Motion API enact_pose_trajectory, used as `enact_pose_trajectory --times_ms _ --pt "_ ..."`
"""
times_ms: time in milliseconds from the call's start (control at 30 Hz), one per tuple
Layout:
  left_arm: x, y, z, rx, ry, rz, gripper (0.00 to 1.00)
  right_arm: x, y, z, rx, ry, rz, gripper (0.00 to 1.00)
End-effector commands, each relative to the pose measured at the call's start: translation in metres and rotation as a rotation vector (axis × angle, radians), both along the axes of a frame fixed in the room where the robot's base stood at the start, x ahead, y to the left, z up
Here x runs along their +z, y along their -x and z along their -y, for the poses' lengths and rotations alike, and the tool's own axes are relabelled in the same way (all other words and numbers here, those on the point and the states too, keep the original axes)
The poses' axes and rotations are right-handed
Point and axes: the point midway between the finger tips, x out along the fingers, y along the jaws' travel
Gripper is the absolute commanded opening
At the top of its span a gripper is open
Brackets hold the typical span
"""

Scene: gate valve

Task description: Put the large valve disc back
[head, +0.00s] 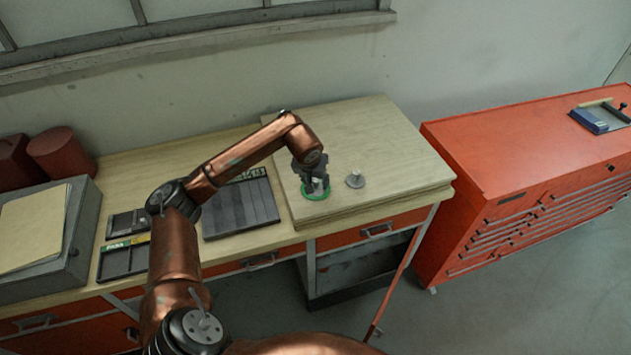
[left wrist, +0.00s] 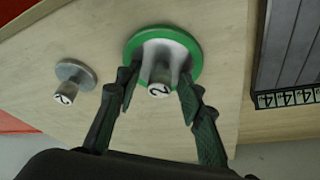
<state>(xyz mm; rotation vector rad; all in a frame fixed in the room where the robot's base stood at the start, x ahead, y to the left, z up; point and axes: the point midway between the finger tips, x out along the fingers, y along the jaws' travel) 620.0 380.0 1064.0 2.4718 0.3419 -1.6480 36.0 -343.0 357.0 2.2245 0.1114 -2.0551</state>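The large valve disc (head: 317,193) lies on the raised wooden board, with a green rim and a grey hub and stem. In the left wrist view, this large disc (left wrist: 165,38) shows its stem end marked with a 2. My left gripper (head: 315,180) is right over it, pointing down. In the left wrist view, the fingers of my left gripper (left wrist: 158,82) are apart on either side of the stem, with a gap visible. A smaller grey valve disc (head: 355,180) stands beside it; it also shows in the left wrist view (left wrist: 73,82). My right gripper is not in view.
A dark slotted tray (head: 240,208) lies on the bench to the left, with number labels along its edge. Smaller black trays (head: 122,260) and a grey box (head: 70,260) are farther left. A red tool cabinet (head: 530,150) stands right. The board's back is clear.

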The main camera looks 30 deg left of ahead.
Motion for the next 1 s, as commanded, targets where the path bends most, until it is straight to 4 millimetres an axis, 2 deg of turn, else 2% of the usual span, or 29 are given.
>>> enact_pose_trajectory --times_ms 233,367,467,800,1000 --pt "0.001 0.000 0.000 0.000 0.000 0.000 0.36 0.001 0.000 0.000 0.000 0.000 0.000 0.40" --pt "0.009 0.001 0.000 0.000 -0.001 0.003 0.36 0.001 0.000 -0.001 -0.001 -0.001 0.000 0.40" --pt "0.023 0.007 0.001 0.000 -0.002 0.005 0.36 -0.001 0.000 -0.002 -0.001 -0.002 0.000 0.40" --pt "0.088 0.033 0.009 0.000 -0.002 0.004 0.36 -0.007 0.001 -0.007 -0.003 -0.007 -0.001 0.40" --pt "0.109 0.042 0.012 0.000 0.000 0.001 0.36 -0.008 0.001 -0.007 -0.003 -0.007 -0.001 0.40"
